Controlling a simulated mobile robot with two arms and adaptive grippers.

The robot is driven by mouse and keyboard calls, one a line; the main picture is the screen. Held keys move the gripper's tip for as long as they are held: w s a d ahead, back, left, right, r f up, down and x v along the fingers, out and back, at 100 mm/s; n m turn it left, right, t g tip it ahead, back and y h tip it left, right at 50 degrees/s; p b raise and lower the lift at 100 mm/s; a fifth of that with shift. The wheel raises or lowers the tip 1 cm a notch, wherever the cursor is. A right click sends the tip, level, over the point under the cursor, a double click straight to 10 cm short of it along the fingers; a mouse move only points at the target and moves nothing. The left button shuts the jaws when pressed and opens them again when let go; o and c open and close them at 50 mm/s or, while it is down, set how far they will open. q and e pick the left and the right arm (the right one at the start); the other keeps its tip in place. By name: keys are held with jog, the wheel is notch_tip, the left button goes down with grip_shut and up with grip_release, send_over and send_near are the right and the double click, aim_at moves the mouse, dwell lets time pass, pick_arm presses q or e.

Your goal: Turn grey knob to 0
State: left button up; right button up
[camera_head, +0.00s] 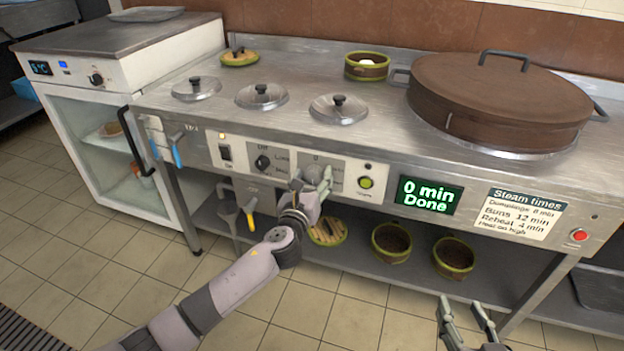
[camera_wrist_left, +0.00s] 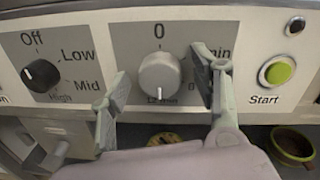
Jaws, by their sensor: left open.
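My left gripper (camera_wrist_left: 161,66) is open, with one finger on each side of the knob and visible gaps between. In the head view my left gripper (camera_head: 311,182) is at the cooker's front panel and largely covers the knob. My right gripper (camera_head: 467,312) is open and empty at the bottom of the head view, away from the panel.
A black knob (camera_wrist_left: 40,75) marked Off, Low, Mid, High is left of the grey one. A green Start button (camera_wrist_left: 278,72) is to the right. The display (camera_head: 430,195) reads "0 min Done". A large brown lidded steamer (camera_head: 500,95) stands on the counter.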

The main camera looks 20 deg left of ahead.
pick_arm(q)
jog(key=shift+c, duration=0.2)
jog(key=c, duration=1.1)
